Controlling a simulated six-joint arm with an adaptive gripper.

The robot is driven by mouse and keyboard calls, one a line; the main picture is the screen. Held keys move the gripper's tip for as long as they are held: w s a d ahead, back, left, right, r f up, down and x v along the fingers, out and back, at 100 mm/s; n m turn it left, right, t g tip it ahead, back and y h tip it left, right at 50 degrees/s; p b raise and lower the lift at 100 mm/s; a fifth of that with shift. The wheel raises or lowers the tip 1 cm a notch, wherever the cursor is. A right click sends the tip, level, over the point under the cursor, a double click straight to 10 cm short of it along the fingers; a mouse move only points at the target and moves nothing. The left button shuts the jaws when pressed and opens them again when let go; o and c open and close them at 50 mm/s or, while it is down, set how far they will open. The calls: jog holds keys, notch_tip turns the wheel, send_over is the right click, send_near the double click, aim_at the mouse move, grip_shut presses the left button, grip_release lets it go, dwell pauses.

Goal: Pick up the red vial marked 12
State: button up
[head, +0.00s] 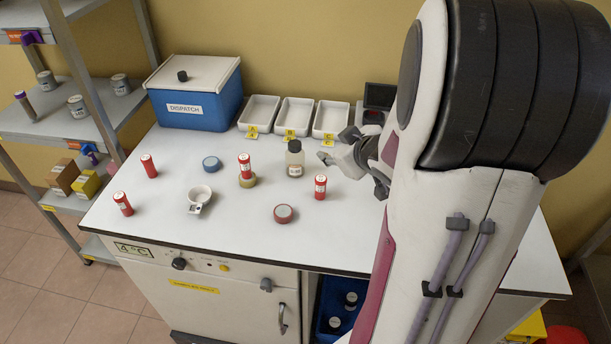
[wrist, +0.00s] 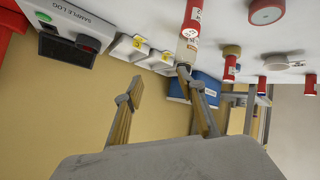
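Several red vials stand upright on the white bench; their numbers are too small for me to read. One (head: 320,187) is at the right, nearest my gripper; it appears at the top of the wrist view (wrist: 194,14), partly cut off. Another (head: 245,166) stands in a yellow ring (head: 248,182). Two more stand at the left, one farther back (head: 149,167) and one nearer the front (head: 123,204). My gripper (head: 337,146) is open and empty, above the bench, behind and right of the nearest vial. Its spread fingers show in the wrist view (wrist: 160,84).
A clear bottle (head: 294,160) stands close to my gripper's left. A red ring (head: 284,213), a blue ring (head: 211,164) and a small white scale (head: 199,195) lie around the vials. A blue dispatch box (head: 200,112) and white trays (head: 295,117) line the back.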

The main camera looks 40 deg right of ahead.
aim_at(325, 186)
jog(key=s+f+y, duration=0.1)
jog(key=f, duration=0.1)
jog(key=s+f+t+y, duration=0.1)
jog(key=f+y, duration=0.1)
jog(key=f, duration=0.1)
jog(key=s+f+t+y, duration=0.1)
jog(key=s+f+y, duration=0.1)
jog(key=shift+a+f+n, duration=0.3)
jog(key=shift+a+f, duration=0.05)
jog(key=shift+a, duration=0.05)
jog(key=shift+s+a+f+t+y, duration=0.2)
jog(key=shift+s+a+t+y, duration=0.15)
jog(key=shift+s+y, duration=0.2)
jog(key=shift+x, duration=1.3)
jog(key=shift+f+x, duration=0.2)
jog(key=shift+x, duration=1.1)
jog(key=shift+f+x, duration=0.25)
jog(key=shift+x, duration=1.1)
